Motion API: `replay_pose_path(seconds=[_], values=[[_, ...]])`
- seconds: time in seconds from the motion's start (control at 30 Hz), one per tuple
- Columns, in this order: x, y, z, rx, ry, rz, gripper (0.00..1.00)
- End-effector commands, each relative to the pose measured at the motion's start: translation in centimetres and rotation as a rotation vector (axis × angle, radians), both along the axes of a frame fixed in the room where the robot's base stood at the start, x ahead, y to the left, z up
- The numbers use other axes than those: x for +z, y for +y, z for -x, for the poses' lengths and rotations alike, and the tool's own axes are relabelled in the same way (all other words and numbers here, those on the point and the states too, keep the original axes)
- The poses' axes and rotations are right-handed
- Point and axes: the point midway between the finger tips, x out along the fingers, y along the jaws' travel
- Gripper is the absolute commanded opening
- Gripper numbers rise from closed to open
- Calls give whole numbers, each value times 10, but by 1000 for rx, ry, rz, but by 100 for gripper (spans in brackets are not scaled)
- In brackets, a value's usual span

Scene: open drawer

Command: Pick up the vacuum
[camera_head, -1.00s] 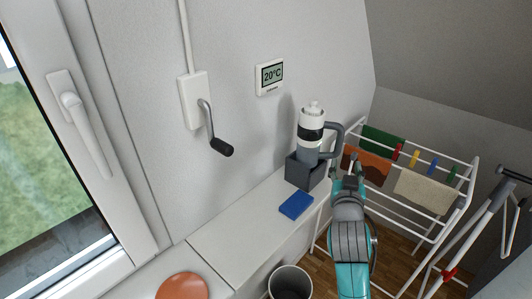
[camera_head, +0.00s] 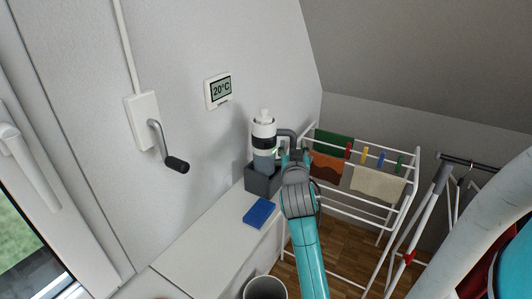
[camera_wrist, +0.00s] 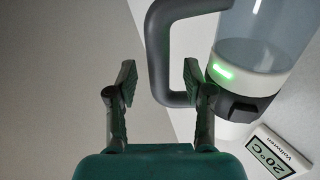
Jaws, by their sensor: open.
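The vacuum (camera_head: 264,133) is a white and grey handheld unit with a black band and a grey side handle (camera_head: 286,133). It stands upright in a dark grey holder (camera_head: 262,181) on the white ledge. My gripper (camera_head: 295,157) is open at the handle's side. In the wrist view, the vacuum's clear body (camera_wrist: 255,35) has a lit green light. The grey handle (camera_wrist: 158,60) appears between the spread fingers of my gripper (camera_wrist: 160,80), with no visible grip on it. Whether the fingers touch the handle cannot be told.
A blue block (camera_head: 261,213) lies on the white ledge (camera_head: 205,250) before the holder. A drying rack (camera_head: 372,212) with cloths stands right of my arm. A thermostat (camera_head: 219,91) and a crank handle (camera_head: 176,163) are on the wall. A bin (camera_head: 265,289) stands below.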

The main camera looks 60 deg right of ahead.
Motion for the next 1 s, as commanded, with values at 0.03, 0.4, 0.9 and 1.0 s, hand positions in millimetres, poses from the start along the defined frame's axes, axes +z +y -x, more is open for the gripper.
replay_pose_path(seconds=[0.03,0.4,0.9,1.0], values=[[0,-7,-3,-2,1,-1,52],[-1,-14,-9,0,1,-1,52],[2,-14,-8,0,-4,2,0],[4,-14,-8,0,-4,2,0]])
